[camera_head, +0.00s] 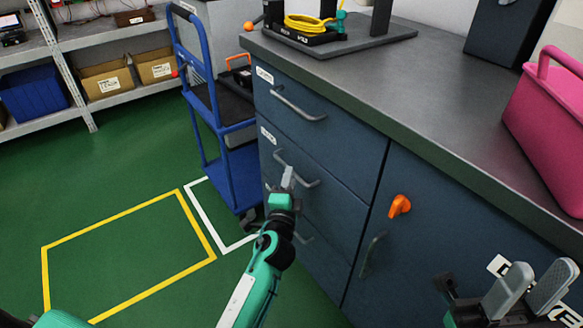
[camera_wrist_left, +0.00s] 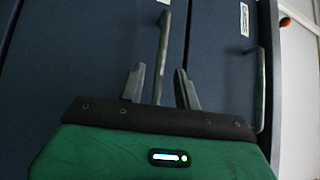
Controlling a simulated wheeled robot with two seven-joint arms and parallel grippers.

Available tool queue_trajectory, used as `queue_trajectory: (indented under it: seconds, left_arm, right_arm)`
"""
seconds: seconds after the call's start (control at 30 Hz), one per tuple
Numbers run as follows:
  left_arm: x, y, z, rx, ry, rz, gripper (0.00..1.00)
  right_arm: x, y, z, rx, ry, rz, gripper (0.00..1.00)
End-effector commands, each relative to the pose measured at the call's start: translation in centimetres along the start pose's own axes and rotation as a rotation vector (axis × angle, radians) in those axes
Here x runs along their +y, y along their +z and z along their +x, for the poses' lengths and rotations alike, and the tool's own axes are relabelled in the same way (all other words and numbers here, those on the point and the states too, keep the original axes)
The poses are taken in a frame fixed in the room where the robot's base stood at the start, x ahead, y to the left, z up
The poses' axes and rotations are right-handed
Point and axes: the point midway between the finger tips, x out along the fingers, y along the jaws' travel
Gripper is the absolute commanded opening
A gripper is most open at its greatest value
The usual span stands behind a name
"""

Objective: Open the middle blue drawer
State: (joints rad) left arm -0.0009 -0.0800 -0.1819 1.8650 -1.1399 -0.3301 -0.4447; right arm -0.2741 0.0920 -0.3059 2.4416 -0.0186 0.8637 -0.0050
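The middle blue drawer (camera_head: 338,205) is in the cabinet front, between the top drawer and a lower one, and looks closed. Its grey bar handle (camera_head: 311,184) is partly hidden behind my left gripper (camera_head: 288,178). In the left wrist view the handle (camera_wrist_left: 164,50) runs down between the two fingers of my left gripper (camera_wrist_left: 160,88). The fingers are apart, one on each side of the bar, with visible gaps; I cannot tell whether either touches it. My right gripper (camera_head: 527,290) is open and empty at the lower right, in front of the cabinet door.
The top drawer (camera_head: 325,125) has its own handle (camera_head: 298,104). An orange knob (camera_head: 399,205) sticks out of the cabinet door. A blue cart (camera_head: 239,172) stands close left of the cabinet. A pink caddy (camera_head: 548,125) sits on the countertop (camera_head: 440,100). Green floor at left is clear.

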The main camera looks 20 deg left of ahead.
Motion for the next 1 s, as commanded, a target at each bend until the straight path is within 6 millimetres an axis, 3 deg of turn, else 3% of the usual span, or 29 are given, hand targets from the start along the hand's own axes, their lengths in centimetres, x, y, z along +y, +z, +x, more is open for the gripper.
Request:
queue_trajectory:
  seconds: [0.1, 0.3, 0.67, 0.83, 1.0]
  left_arm:
    - [-0.1, 0.0, 1.8, 0.0, -0.001, 0.001, 0.33]
    - [0.0, 0.0, 3.5, -0.001, 0.0, 0.0, 0.33]
    - [0.1, 0.1, 3.8, -0.001, 0.001, 0.0, 0.33]
    - [0.0, 0.1, 3.8, -0.001, 0.001, 0.0, 0.0]
    - [0.1, 0.0, 3.8, -0.001, 0.001, 0.0, 0.0]
  right_arm:
    - [0.0, 0.0, 0.0, -0.005, 0.0, 0.0, 0.34]
    - [0.0, 0.0, 0.0, -0.005, 0.0, 0.001, 0.34]
    - [0.0, 0.1, -0.3, -0.016, 0.002, 0.001, 0.34]
    - [0.0, 0.2, -0.4, -0.02, 0.003, 0.001, 0.34]
    - [0.0, 0.1, -0.3, -0.019, 0.003, 0.0, 0.34]
